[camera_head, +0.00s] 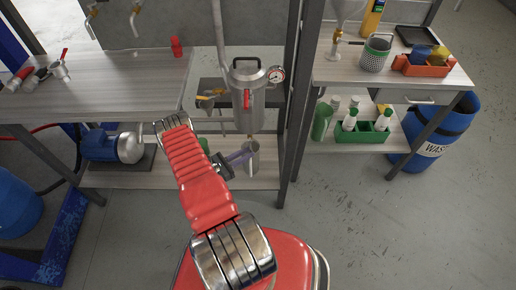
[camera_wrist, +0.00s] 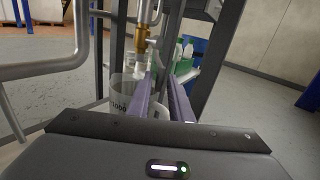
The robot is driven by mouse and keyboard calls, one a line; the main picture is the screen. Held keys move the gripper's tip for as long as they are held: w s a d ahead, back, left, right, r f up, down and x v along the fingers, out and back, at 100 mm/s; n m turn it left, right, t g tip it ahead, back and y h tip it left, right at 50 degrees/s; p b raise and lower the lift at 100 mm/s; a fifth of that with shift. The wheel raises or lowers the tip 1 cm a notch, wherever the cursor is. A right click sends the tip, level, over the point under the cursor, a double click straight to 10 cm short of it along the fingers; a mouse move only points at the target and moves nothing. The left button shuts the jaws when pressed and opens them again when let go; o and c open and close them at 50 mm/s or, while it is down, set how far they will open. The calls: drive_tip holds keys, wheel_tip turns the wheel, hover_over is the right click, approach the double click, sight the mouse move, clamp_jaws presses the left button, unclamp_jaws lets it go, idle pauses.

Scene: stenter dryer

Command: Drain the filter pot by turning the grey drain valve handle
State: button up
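The filter pot (camera_head: 248,100) is a steel cylinder with a black top handle, a red lever and a round gauge (camera_head: 276,75), mounted upright at the centre of the head view. The brass drain valve (camera_wrist: 141,42) shows in the wrist view, with the grey drain valve handle (camera_wrist: 155,52) beside it. A clear graduated beaker (camera_wrist: 121,92) stands below the valve. My gripper (camera_head: 242,157) is low under the pot, near the beaker. In the wrist view its two purple fingers (camera_wrist: 163,80) are apart, pointing toward the valve area; I see nothing clamped between them.
Dark uprights (camera_head: 297,100) of the frame stand close to the right of the pot. Steel pipe (camera_wrist: 50,68) runs at the left of the wrist view. A green bottle crate (camera_head: 364,132) sits on the right lower shelf. A blue pump (camera_head: 112,147) stands at left.

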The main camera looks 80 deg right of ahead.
drive_tip(key=shift+x, duration=3.35)
drive_tip(key=shift+c, duration=0.4)
clamp_jaws()
